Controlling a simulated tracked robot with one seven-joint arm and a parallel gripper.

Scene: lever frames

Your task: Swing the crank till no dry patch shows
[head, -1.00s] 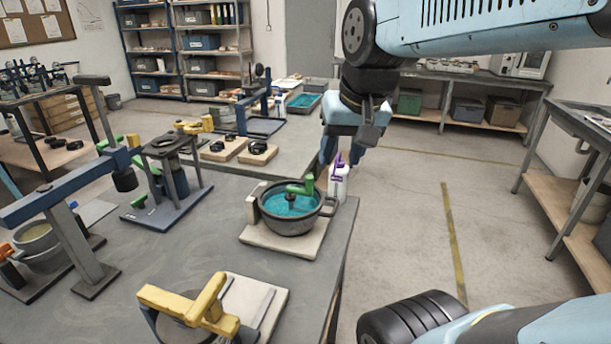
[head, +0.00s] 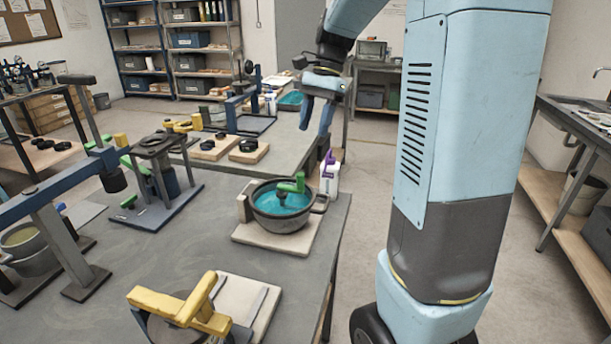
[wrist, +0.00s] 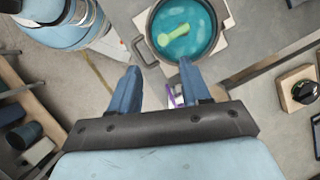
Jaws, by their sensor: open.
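A dark pot (head: 284,216) stands on a pale board (head: 250,238) near the right edge of the grey table. It holds teal liquid (head: 282,202). A green crank (head: 292,185) sits over the liquid at its middle; it shows lighter green in the wrist view (wrist: 172,39). I cannot make out a dry patch. My gripper (head: 317,117) is open and empty, above and beyond the pot in the head view. In the wrist view my gripper (wrist: 157,82) has its two blue fingers apart, with the pot (wrist: 152,18) ahead of them.
A white bottle with a purple top (head: 330,178) stands right beside the pot. A yellow crank handle (head: 185,305) is at the table's front. A dark stand (head: 158,185) and a blue lever frame (head: 65,190) stand to the left.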

